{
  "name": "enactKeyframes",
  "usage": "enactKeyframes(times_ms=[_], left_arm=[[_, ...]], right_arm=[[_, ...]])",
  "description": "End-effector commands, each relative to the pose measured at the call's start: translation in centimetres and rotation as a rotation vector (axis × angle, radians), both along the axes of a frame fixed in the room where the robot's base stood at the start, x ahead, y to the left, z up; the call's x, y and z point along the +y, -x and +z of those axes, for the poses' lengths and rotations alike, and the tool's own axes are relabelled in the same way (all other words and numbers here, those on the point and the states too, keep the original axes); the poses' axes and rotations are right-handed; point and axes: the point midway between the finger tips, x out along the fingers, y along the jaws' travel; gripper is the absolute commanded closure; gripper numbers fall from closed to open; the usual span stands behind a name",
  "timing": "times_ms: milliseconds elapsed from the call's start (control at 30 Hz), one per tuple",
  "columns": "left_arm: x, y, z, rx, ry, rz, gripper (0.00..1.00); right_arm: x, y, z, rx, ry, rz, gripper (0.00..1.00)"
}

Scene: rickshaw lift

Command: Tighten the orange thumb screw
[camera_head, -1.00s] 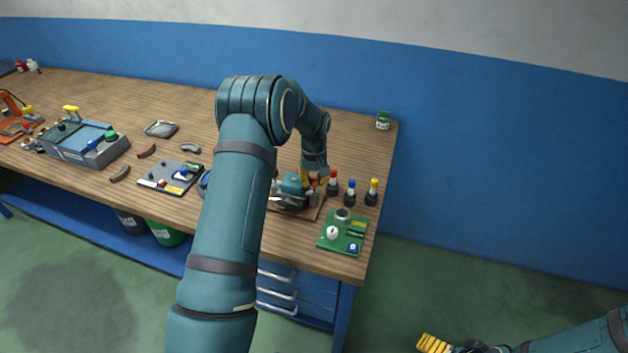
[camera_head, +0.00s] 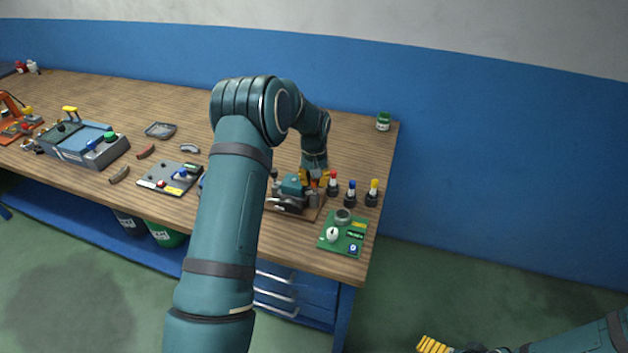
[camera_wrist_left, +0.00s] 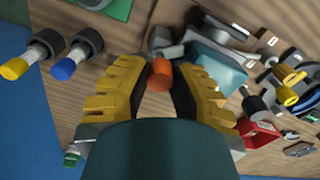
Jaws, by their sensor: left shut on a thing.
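The orange thumb screw (camera_wrist_left: 160,75) is at the top centre of the left wrist view, between the tips of my left gripper's yellow fingers. It sits by a teal device with grey metal parts (camera_wrist_left: 213,66), which also shows in the head view (camera_head: 292,187) on a board near the table's right end. My left gripper (camera_wrist_left: 157,72) is shut on the screw; in the head view it points down at the device (camera_head: 314,178), where the screw is mostly hidden. My right gripper (camera_head: 436,345) shows only partly at the bottom edge, over the floor, and its jaw state is unclear.
Red, blue and yellow-topped drivers (camera_head: 350,193) stand just right of the device. A green board (camera_head: 343,232) lies in front of them near the table edge. A grey toolbox-like unit (camera_head: 85,146) and a flat panel (camera_head: 168,178) are to the left. A green jar (camera_head: 383,121) stands behind.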

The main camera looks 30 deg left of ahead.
Motion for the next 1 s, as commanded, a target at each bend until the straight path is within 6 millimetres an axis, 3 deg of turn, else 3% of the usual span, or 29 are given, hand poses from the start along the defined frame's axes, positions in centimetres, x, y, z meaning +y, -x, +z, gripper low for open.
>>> enactKeyframes(times_ms=[1000], left_arm=[[0.09, -0.35, 0.27, -0.012, -0.004, -0.147, 1.0]], right_arm=[[0.03, -0.01, -0.36, 0.0, 0.001, 0.0, 0.0]])
